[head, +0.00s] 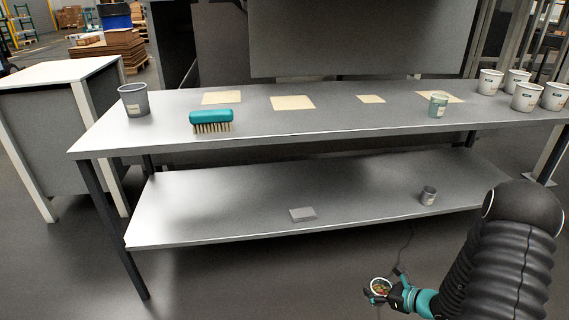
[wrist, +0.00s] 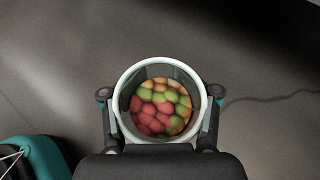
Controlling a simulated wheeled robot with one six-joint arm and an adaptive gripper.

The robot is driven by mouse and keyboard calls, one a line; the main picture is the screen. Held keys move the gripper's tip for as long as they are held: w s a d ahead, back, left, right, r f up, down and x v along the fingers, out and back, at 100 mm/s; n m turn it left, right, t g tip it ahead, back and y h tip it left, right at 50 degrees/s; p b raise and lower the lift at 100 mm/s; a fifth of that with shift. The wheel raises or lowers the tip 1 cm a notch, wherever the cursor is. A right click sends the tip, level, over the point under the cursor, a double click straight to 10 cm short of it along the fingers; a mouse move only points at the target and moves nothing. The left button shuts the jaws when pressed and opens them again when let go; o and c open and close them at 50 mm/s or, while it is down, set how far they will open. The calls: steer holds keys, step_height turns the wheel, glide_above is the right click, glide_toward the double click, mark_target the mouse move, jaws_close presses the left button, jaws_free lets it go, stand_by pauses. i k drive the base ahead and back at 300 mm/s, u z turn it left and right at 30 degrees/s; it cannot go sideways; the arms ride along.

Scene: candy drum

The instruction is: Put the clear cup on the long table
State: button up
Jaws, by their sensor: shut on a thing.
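My gripper (wrist: 160,97) is shut on the clear cup (wrist: 122,80), one finger on each side of it. The cup has a pale rim and holds red, green and orange candies. In the head view, the cup (head: 381,284) and my gripper (head: 383,291) are low at the lower right, over the floor in front of the long table (head: 265,134). The cup looks about upright. The table has a grey top and a lower shelf.
On the tabletop are a grey cup (head: 134,101), a teal brush (head: 211,120), a greenish cup (head: 438,105), several white cups (head: 526,97) at right and flat tan sheets (head: 293,103). The lower shelf (head: 230,195) bears a small grey cup (head: 428,195) and a flat grey piece (head: 302,214). The front-middle tabletop is clear.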

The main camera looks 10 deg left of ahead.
mark_target(144, 121)
steer(key=z, duration=1.7)
steer(key=k, duration=1.8)
steer(key=u, duration=2.65)
steer(key=i, duration=0.1)
steer(key=z, duration=0.3)
